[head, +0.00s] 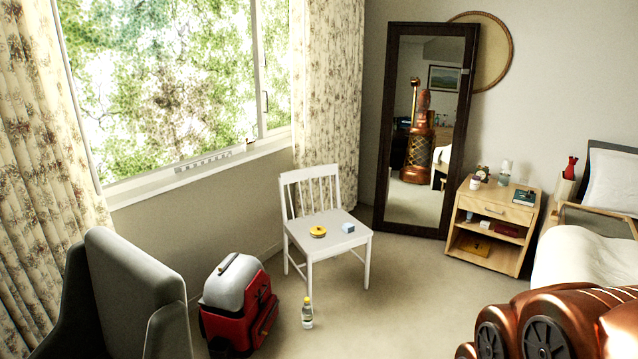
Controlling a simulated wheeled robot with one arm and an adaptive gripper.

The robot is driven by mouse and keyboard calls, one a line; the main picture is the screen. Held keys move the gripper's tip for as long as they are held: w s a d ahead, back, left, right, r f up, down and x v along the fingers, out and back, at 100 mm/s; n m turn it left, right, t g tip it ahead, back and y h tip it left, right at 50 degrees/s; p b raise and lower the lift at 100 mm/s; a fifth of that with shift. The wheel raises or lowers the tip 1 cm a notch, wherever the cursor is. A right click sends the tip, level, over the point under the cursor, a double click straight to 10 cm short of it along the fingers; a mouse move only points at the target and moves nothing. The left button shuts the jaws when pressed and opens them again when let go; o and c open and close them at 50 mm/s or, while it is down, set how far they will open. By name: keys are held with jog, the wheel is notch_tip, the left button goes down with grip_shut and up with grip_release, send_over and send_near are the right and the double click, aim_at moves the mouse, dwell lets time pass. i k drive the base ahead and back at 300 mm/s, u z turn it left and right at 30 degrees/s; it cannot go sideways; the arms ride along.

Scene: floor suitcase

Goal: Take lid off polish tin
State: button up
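A small round yellow tin (317,231), which looks like the polish tin, lies flat on the seat of the white chair (330,222). A darker patch shows on its top, but it is too small to tell the lid from the body. My gripper is not in view. Only copper-coloured parts of my own body show at the bottom right, well apart from the chair.
A red and grey suitcase or bag (240,305) and a bottle (307,313) stand on the floor in front. A grey armchair (130,290) is left, a nightstand (492,222) right. Carpet right of the chair is clear.

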aim_at(316, 230)
jog(key=i, duration=3.6)
jog(key=u, duration=1.35)
